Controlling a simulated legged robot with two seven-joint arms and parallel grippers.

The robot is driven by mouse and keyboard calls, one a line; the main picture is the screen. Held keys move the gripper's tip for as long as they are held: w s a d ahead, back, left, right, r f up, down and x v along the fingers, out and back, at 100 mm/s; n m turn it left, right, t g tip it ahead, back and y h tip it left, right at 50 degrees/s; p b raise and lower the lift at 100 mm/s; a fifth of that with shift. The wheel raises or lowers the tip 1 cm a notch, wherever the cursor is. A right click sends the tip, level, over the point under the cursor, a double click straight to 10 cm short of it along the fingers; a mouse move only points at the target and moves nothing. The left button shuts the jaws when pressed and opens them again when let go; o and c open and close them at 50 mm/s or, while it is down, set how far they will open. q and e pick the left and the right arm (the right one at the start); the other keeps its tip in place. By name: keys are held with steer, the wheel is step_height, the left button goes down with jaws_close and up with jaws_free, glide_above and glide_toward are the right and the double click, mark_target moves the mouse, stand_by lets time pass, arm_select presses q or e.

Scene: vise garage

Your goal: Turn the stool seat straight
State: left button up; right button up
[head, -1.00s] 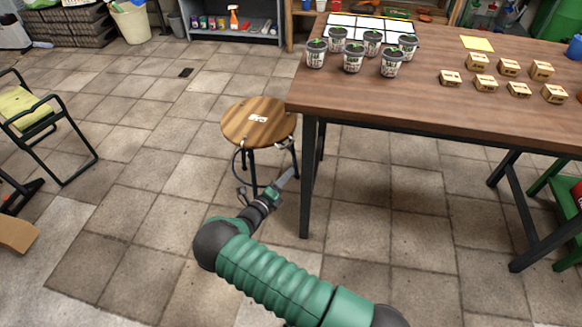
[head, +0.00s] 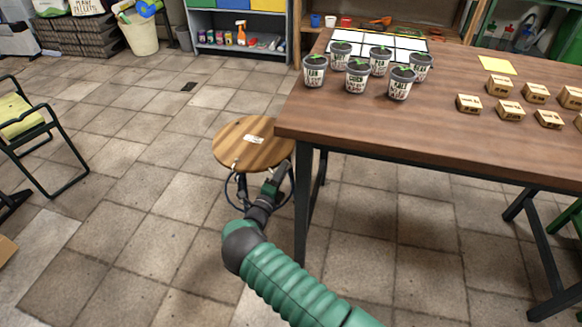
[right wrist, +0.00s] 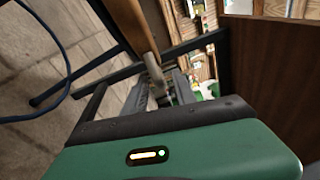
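The round wooden stool seat (head: 235,150) is at the left end of the table, with a small white label near its middle. My right gripper (head: 282,171) is at the seat's near right edge, low beside it, with its fingertips partly hidden. In the right wrist view, the two grey fingers (right wrist: 160,88) are apart around or just beside a small grey piece (right wrist: 153,68) at the end of the brown seat edge (right wrist: 127,22). I cannot tell whether they touch it. My left gripper is out of view.
The wooden table (head: 400,130) stands close to the right of the stool, its dark leg (head: 302,205) next to my right arm. Potted plants (head: 358,76) and small boxes (head: 510,110) are on it. A chair (head: 45,135) stands at far left. Floor left of the stool is clear.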

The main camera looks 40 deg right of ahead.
steer(key=shift+w+d, duration=0.1)
steer(key=shift+d, duration=0.25)
steer(key=shift+a+r, duration=0.15)
steer(key=shift+c, duration=1.7)
jaws_close()
